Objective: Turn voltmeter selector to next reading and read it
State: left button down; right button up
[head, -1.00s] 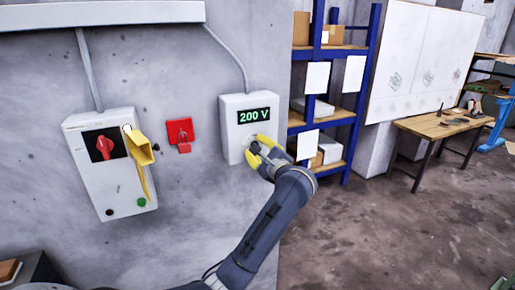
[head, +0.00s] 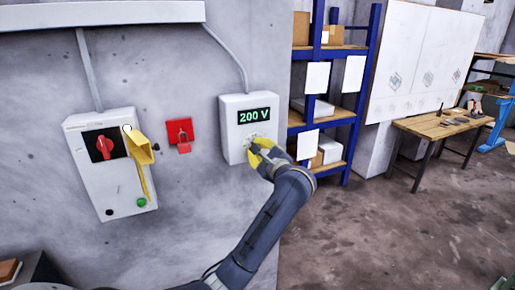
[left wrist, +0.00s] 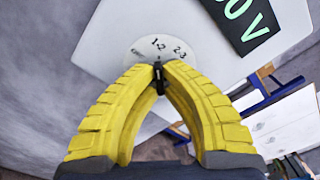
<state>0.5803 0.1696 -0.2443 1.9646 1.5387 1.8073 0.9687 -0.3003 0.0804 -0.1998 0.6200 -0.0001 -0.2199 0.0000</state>
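The voltmeter (head: 233,148) is a pale box on the grey wall, and its green display (head: 254,116) reads 200 V. In the left wrist view part of the display (left wrist: 243,18) shows. Below it is a round white selector dial (left wrist: 140,50) with labels 1-2 and 2-3 and one illegible label at left. The small black selector knob (left wrist: 159,78) points roughly toward 1-2. My left gripper (head: 258,150) is at the dial, its yellow fingers (left wrist: 160,70) shut on the knob from both sides. My right gripper is not in view.
A grey switch box (head: 115,185) with a red rotary switch (head: 104,147) and a yellow handle-like part (head: 140,150) is on the wall at left. A red lockout piece (head: 180,135) hangs between the boxes. A blue shelf (head: 366,80) stands right of the voltmeter.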

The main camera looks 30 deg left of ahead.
pick_arm(q)
jog(key=shift+m, duration=0.4)
jog(key=c, duration=1.5)
grip_release()
jog(key=shift+c, duration=0.2)
jog(key=shift+d, duration=0.1)
jog(key=v, duration=1.2)
